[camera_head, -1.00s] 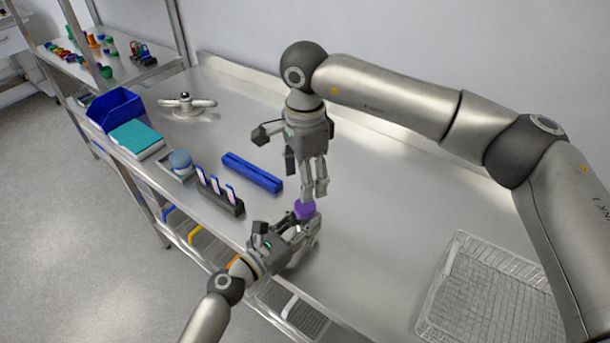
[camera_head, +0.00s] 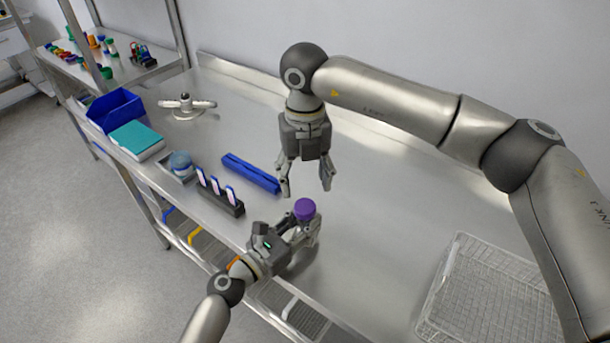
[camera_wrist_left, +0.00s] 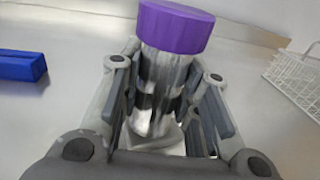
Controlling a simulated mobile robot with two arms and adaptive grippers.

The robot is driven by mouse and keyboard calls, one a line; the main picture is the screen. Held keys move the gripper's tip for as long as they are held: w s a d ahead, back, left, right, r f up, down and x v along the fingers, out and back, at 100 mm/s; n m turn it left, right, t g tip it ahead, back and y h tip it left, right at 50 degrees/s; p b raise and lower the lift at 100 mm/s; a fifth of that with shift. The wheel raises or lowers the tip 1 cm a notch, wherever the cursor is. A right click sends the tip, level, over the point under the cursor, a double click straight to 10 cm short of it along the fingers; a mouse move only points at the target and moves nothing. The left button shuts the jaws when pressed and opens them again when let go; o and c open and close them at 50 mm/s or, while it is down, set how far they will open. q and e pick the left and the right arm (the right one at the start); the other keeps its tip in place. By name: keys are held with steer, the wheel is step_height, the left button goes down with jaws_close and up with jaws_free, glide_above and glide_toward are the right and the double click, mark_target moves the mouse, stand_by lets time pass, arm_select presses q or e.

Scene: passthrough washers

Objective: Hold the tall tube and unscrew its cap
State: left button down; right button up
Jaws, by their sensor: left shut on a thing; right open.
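The tall tube (camera_wrist_left: 160,75) is clear with dark bands and stands upright in the left wrist view. Its purple cap (camera_wrist_left: 176,26) sits on top; it also shows in the head view (camera_head: 305,209). My left gripper (camera_head: 300,236) is shut around the tube below the cap, and its fingers (camera_wrist_left: 163,105) flank the tube in the left wrist view. My right gripper (camera_head: 306,188) is open and empty, just above the cap, with its fingers pointing down and apart from it. The tube's lower part is mostly hidden by the left gripper in the head view.
A blue bar-shaped rack (camera_head: 251,173) and a dark holder with white-and-blue pieces (camera_head: 220,194) lie left of the grippers. A wire basket (camera_head: 490,290) stands at the right. A blue bin (camera_head: 115,108) is at the far left. The bench between rack and basket is mostly clear.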

mark_target(305, 206)
steer(key=m, duration=0.5)
steer(key=shift+m, duration=0.3)
steer(key=m, duration=1.3)
steer(key=shift+f, duration=4)
steer(key=shift+c, duration=0.2)
